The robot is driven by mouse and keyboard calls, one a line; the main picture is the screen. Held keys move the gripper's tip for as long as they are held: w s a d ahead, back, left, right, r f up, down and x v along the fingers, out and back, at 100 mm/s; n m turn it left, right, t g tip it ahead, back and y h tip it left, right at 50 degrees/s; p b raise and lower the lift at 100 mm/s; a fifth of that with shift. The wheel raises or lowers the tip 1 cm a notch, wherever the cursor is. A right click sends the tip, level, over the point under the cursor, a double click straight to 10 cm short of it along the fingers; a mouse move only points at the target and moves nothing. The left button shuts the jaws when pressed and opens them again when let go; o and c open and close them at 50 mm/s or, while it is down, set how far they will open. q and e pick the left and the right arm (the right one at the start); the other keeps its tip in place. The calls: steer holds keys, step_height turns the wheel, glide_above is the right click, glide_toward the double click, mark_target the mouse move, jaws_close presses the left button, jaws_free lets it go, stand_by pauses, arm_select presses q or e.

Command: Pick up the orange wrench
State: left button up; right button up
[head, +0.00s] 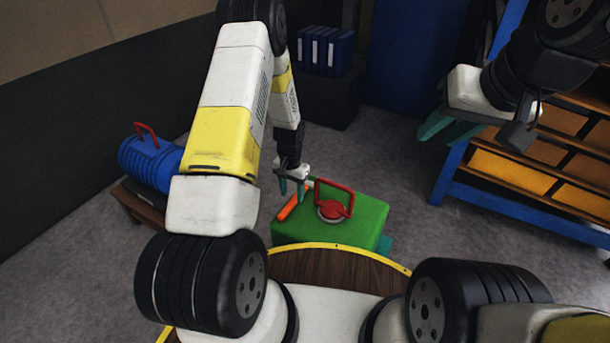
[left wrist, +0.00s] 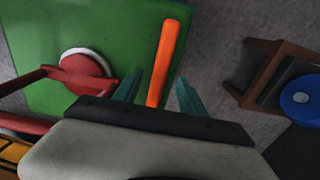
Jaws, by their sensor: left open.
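The orange wrench (head: 288,208) lies on top of a green casting (head: 358,218), near its left edge in the head view. In the left wrist view the wrench (left wrist: 165,60) is a straight orange bar, its lower end hidden behind the gripper body. My left gripper (head: 291,187) is over the wrench and points down. Its teal fingers (left wrist: 160,92) are apart, one on each side of the wrench in the left wrist view, with gaps to it. I cannot tell whether they reach down to its height. My right gripper (head: 435,141) is raised at the right, fingers apart and empty.
A red handle (head: 334,203) stands on the green casting beside the wrench; it also shows in the left wrist view (left wrist: 82,73). A blue casting (head: 150,161) sits on a low brown stand at the left. Blue-framed shelving (head: 500,206) stands at the right.

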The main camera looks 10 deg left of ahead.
mark_target(293, 200)
arm_select(q)
step_height(293, 200, down, 4)
steer(key=shift+w+r, duration=0.1)
jaws_close()
stand_by(1.5)
